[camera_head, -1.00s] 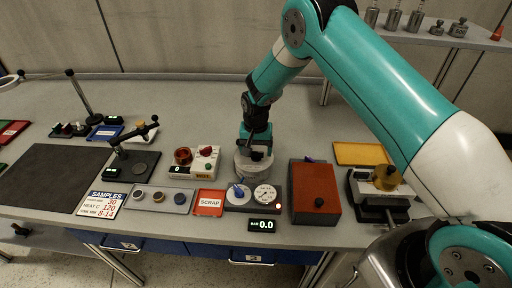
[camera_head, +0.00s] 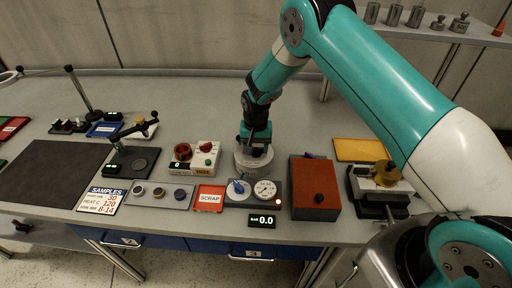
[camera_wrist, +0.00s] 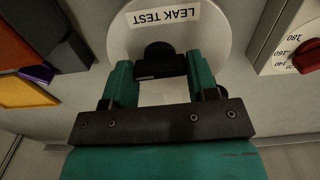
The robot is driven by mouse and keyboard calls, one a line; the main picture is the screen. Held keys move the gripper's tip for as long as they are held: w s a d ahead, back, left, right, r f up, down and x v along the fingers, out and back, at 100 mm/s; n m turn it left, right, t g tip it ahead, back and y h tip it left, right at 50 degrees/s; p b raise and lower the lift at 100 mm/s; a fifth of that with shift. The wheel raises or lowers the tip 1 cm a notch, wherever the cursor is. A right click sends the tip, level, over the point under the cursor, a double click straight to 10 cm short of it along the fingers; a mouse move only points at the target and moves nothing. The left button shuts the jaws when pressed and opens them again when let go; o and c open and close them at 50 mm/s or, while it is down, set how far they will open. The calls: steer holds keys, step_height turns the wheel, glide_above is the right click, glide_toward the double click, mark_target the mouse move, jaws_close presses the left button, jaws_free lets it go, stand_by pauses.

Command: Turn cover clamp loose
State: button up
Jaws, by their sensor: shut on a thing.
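The cover clamp is a black knob with a short bar (camera_wrist: 160,64) on a round, light-grey cover labelled LEAK TEST (camera_wrist: 210,35) in the wrist view. In the head view the round leak-test pot (camera_head: 250,165) stands on the bench behind the dial unit. My gripper (camera_wrist: 160,76) has its two teal fingers on either side of the black clamp and is shut on it. In the head view my gripper (camera_head: 256,146) reaches down onto the pot and hides most of the clamp.
In front of the pot is a unit with a blue lever and a dial gauge (camera_head: 265,190), with a 0.0 display (camera_head: 262,220). A red-brown box (camera_head: 315,185) stands close on the right. A white box with a red knob (camera_head: 205,160) stands on the left. Bench behind is clear.

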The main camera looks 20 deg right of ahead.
mark_target(256, 148)
steer(key=n+b, duration=0.3)
steer(key=shift+f+n, duration=0.2)
steer(key=shift+n, duration=0.1)
steer(key=n+b, duration=0.2)
steer(key=n, duration=0.2)
steer(key=shift+n+b, duration=0.3)
steer(key=n+b, duration=0.1)
steer(key=n, duration=0.3)
steer(key=shift+r+n+b, duration=0.15)
steer(key=shift+n+b, duration=0.15)
steer(key=shift+b, duration=0.1)
steer(key=n+b, duration=0.1)
steer(key=n, duration=0.3)
steer(key=shift+n, duration=0.3)
steer(key=shift+r, duration=0.1)
steer(key=o, duration=0.9)
steer(key=shift+o, duration=0.2)
step_height(256, 148, up, 17)
steer(key=b, duration=0.3)
steer(key=shift+r, duration=0.2)
